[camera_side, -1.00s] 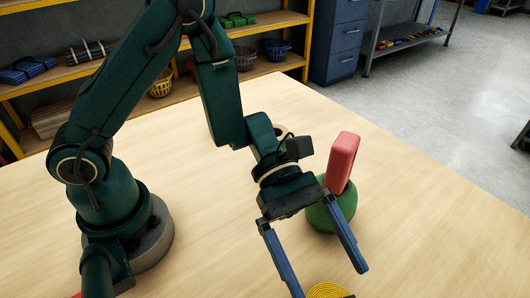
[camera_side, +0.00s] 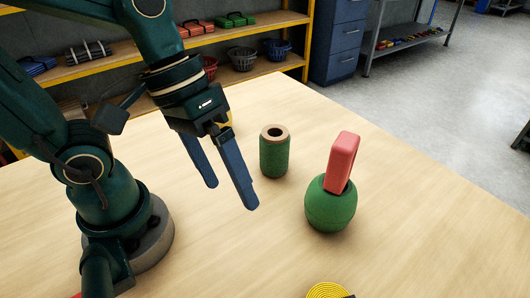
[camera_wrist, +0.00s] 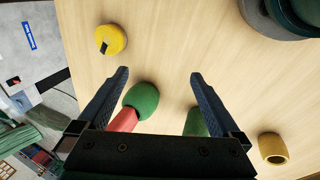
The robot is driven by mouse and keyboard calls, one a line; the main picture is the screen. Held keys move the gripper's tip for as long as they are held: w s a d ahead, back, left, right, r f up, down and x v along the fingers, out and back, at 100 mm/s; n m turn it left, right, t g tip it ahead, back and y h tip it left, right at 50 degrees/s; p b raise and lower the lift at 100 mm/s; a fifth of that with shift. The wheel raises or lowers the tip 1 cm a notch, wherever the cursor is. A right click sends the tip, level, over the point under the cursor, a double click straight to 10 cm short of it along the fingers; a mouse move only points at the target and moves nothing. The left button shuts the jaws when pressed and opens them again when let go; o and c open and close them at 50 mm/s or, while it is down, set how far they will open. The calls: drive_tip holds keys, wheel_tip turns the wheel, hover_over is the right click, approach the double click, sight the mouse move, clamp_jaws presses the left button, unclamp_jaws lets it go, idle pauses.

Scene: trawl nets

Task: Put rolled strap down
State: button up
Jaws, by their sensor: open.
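The rolled strap (camera_side: 327,291) is a flat yellow coil lying on the table, cut off by the bottom edge of the side view. In the wrist view it is a yellow disc (camera_wrist: 113,36) with a dark tail, at the upper left, ahead of the left finger. My gripper (camera_side: 232,196) is open and empty, raised above the table near the arm's base. Its blue fingers (camera_wrist: 160,74) are spread wide in the wrist view, with nothing between them. The strap is well apart from the fingers.
A green cylinder (camera_side: 274,157) with a tan top stands behind. A yellow hollow cylinder (camera_wrist: 272,150) shows in the wrist view. The front middle of the table is clear.

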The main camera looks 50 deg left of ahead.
drive_tip(key=w+a+r+m+t+y, duration=0.1)
drive_tip(key=a+r+m+t+y, duration=0.1)
drive_tip(key=a, duration=0.5)
drive_tip(key=shift+w+a+t+y, duration=0.15)
drive_tip(key=shift+w+t+y, duration=0.1)
drive_tip(key=shift+t+y, duration=0.65)
